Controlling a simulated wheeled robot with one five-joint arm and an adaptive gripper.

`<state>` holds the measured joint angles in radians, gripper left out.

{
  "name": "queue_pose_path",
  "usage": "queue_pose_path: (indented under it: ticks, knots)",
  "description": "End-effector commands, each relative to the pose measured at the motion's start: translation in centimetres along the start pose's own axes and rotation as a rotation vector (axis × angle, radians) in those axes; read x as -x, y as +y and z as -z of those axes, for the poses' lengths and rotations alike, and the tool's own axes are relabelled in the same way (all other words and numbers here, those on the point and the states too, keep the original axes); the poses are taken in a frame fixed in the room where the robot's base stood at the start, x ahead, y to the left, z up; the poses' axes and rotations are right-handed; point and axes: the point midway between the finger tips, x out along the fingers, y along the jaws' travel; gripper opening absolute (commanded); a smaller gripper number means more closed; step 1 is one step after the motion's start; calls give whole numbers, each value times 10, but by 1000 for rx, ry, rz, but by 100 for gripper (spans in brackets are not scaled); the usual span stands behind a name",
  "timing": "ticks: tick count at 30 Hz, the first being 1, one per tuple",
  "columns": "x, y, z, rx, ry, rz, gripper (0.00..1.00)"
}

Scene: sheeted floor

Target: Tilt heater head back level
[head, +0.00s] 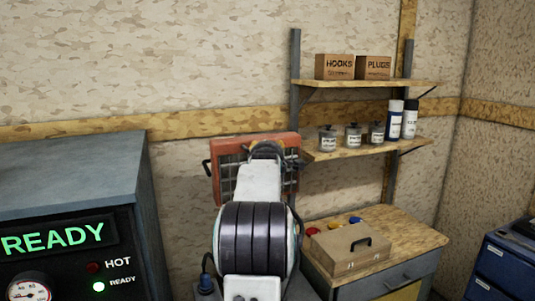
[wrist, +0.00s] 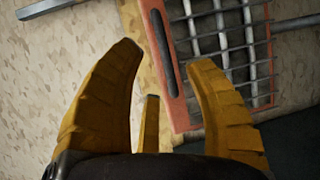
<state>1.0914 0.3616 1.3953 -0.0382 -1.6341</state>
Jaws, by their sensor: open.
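The heater head, an orange-red frame with a grey wire grille (head: 230,147), is in the middle of the head view, partly hidden behind my arm. It looks slightly slanted. A black handle (head: 206,168) sticks out at its left side. In the wrist view the heater head (wrist: 232,47) fills the upper right, with a dark slot-like strip on its orange edge. My gripper (wrist: 165,52) is open, its yellow fingers pointing at the heater's near edge with nothing held. In the head view my gripper (head: 267,151) is in front of the heater. I cannot tell whether they touch.
A grey cabinet with a READY panel (head: 72,240) stands at the left. A blue drawer unit (head: 500,262) is far right.

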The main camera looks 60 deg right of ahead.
Motion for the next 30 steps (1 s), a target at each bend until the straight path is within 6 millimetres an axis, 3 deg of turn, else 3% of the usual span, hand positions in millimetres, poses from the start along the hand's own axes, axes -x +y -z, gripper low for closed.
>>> queue_pose_path:
  ticks: [6,12,30]
  knots:
    - [20,0,0,0,0,0,47]
    - [29,0,0,0,0,0,47]
    - [30,0,0,0,0,1,47]
